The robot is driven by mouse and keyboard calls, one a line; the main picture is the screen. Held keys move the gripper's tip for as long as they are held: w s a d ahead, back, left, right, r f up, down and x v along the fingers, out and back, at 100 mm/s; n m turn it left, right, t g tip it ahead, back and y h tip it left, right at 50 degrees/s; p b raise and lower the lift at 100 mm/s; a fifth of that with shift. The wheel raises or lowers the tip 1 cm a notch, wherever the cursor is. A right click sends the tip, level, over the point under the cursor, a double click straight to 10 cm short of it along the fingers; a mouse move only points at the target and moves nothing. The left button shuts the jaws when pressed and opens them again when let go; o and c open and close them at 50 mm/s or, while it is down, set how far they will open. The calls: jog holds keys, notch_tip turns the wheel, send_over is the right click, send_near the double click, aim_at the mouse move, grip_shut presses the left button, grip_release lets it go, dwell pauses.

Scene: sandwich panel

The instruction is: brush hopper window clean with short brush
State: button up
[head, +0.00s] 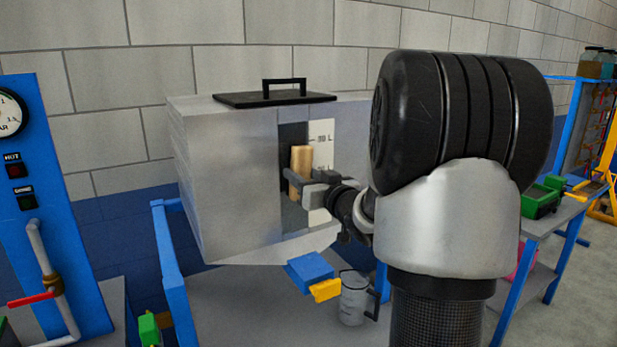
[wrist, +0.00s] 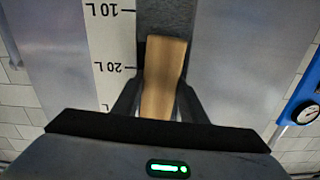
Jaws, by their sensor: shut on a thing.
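The hopper (head: 215,185) is a grey metal box with a black-handled lid. Its dark window strip (head: 293,135) runs down the front beside a white litre scale (head: 322,150). My gripper (head: 298,182) is shut on the short brush (head: 301,160), whose light wooden body stands roughly upright in front of the window. In the wrist view the brush (wrist: 163,75) sits between the two fingers (wrist: 158,105), with the window (wrist: 166,18) behind it and the scale (wrist: 110,50) to its left. The bristles are not clearly visible, and I cannot tell whether they touch the window.
Below the hopper are a blue block (head: 311,271), a yellow piece (head: 325,290) and a clear jug (head: 353,300) near the grey bench (head: 240,300). A blue gauge panel (head: 60,180) with a red-handled valve stands at left. A green bin (head: 541,201) sits on the right-hand table.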

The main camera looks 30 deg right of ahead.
aim_at(306, 160)
jog(key=shift+a+b, duration=0.8)
jog(key=shift+a, duration=1.3)
jog(key=shift+s+r+p, duration=0.1)
jog(key=shift+r+p, duration=0.7)
jog(key=shift+r, duration=0.2)
jog(key=shift+w+d+r+p, duration=0.1)
jog(key=shift+d+r+p, duration=0.25)
jog(key=shift+d, duration=0.5)
jog(key=shift+w+d+r+p, duration=0.15)
jog(key=shift+d+p, duration=0.25)
jog(key=shift+d, duration=0.4)
jog(key=shift+s+d+r+p, duration=0.1)
jog(key=shift+d+r+p, duration=0.3)
jog(key=shift+d, duration=0.45)
jog(key=shift+a+b, duration=0.9)
jog(key=shift+a, duration=1.55)
jog(key=shift+s+d, duration=0.1)
jog(key=shift+s, duration=0.15)
jog(key=shift+s+d, duration=0.1)
jog(key=shift+s, duration=2.85)
